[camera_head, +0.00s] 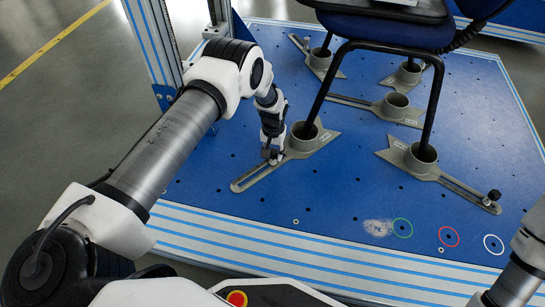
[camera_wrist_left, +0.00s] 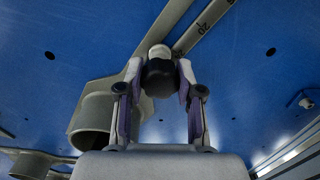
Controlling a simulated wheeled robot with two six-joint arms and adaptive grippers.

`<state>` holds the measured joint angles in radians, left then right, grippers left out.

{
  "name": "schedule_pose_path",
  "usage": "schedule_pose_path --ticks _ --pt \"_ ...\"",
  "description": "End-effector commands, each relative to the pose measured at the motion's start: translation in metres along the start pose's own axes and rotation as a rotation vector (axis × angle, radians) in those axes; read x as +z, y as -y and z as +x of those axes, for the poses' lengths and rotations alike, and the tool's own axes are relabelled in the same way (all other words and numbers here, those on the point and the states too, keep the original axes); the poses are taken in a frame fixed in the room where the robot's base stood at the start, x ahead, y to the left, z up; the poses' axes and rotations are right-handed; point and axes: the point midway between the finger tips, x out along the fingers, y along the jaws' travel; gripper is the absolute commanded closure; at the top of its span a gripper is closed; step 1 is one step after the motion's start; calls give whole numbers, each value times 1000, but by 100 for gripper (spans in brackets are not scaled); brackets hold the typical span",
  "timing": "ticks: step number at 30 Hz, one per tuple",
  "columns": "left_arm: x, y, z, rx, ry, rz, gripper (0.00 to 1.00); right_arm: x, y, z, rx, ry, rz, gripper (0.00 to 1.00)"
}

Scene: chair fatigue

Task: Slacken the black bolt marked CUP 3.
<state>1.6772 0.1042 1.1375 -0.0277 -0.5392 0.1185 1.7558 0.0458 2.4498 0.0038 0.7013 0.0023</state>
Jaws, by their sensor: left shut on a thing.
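My left gripper (camera_head: 272,156) is low over the front-left cup bracket (camera_head: 262,172), at its slotted arm. In the left wrist view my left gripper (camera_wrist_left: 160,85) has its two fingers closed on the black head of a bolt (camera_wrist_left: 159,78). The bolt sits at the slotted arm, beside the cup (camera_wrist_left: 93,118). In the head view the fingers largely hide this bolt. A chair leg stands in this bracket's cup (camera_head: 304,133). The cup markings are too small to read, so I cannot tell which is CUP 3. My right gripper is not in view.
The front-right bracket (camera_head: 412,160) has a black knob bolt (camera_head: 493,196) standing on its slotted arm. More cup brackets lie behind on the blue plate (camera_head: 340,190). The chair (camera_head: 385,30) stands above. Green, red and white rings (camera_head: 448,236) mark the clear front edge.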

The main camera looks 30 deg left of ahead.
Motion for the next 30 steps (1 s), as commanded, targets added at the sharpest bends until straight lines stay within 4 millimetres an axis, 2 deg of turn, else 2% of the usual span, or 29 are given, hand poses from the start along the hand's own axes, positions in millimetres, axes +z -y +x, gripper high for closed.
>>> schedule_pose_path --ticks 5,11,16,20,21,23,30 --pt "0 0 -1 0 0 -111 75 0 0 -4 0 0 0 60" --pt "0 0 0 0 0 -121 75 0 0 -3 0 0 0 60" --pt "0 0 0 0 1 -239 75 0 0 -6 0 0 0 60" --pt "0 0 0 0 1 -241 75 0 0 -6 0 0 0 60" --pt "0 0 0 0 1 -241 61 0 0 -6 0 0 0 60" --pt "0 0 0 0 1 -241 40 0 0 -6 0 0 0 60" --pt "0 0 0 0 1 -240 40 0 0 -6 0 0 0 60"
